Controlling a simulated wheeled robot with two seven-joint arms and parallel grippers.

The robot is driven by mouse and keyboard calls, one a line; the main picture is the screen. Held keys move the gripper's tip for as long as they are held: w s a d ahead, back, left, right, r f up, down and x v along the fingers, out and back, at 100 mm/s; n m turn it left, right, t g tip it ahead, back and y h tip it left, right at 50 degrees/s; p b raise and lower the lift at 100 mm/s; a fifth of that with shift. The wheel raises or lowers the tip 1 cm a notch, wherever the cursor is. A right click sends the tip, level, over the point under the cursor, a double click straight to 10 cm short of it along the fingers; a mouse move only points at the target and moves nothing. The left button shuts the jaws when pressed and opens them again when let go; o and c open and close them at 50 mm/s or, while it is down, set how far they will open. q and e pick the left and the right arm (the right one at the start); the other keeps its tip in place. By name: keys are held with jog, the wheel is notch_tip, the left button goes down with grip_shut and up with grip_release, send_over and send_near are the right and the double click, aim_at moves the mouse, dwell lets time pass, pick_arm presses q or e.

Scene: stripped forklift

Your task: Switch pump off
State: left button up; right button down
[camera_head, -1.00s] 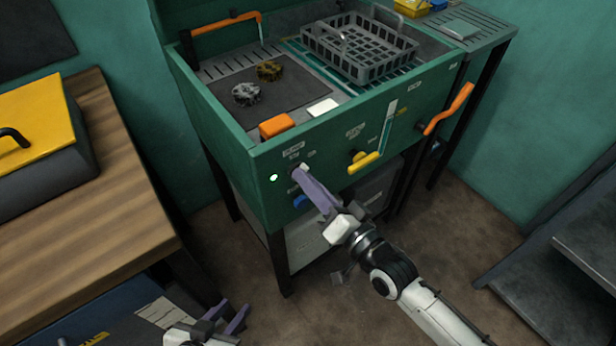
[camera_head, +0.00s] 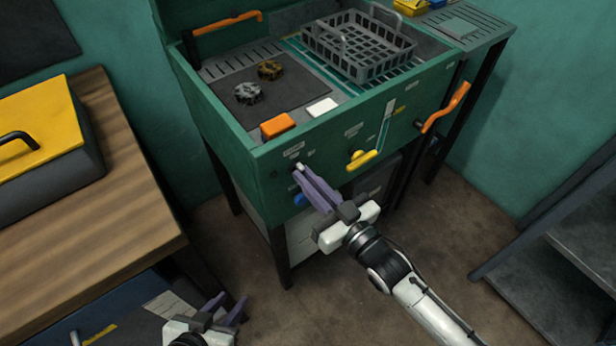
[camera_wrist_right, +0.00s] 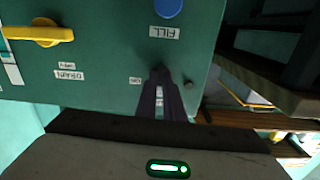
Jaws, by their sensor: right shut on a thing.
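The pump switch (camera_head: 300,166) is a small pale lever on the front panel of the green wash station (camera_head: 240,150). My right gripper (camera_head: 298,173) has its purple fingers closed on the switch. In the right wrist view the same fingers (camera_wrist_right: 160,74) reach the panel and hide most of the switch. The small indicator lamp (camera_head: 274,174) beside the switch is dark. It also looks dark in the right wrist view (camera_wrist_right: 188,86). My left gripper (camera_head: 225,306) is at the bottom of the head view, fingers apart and empty.
A blue knob (camera_head: 298,200) sits just below the switch, and a yellow valve handle (camera_head: 361,159) to its right. An orange handle (camera_head: 446,108) sticks out at the station's right end. A wooden bench (camera_head: 110,200) stands left, grey shelves (camera_head: 560,260) right.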

jog(key=shift+n, duration=0.4)
jog(key=c, duration=1.9)
grip_release()
jog(key=shift+o, duration=0.2)
jog(key=v, duration=1)
jog(key=shift+s+d, duration=0.1)
jog(key=shift+s, duration=0.05)
jog(key=s+d+f+m+g+h, duration=0.2)
jog(key=s+d+f+g+h, duration=0.1)
jog(key=f, duration=0.5)
jog(key=s+d+f+m+g+h, duration=0.3)
jog(key=s+d+f+h, duration=0.2)
jog(key=s+d+f, duration=0.2)
jog(key=shift+s+d+f, duration=0.25)
jog(key=shift+s+f, duration=0.75)
jog(key=shift+s, duration=0.2)
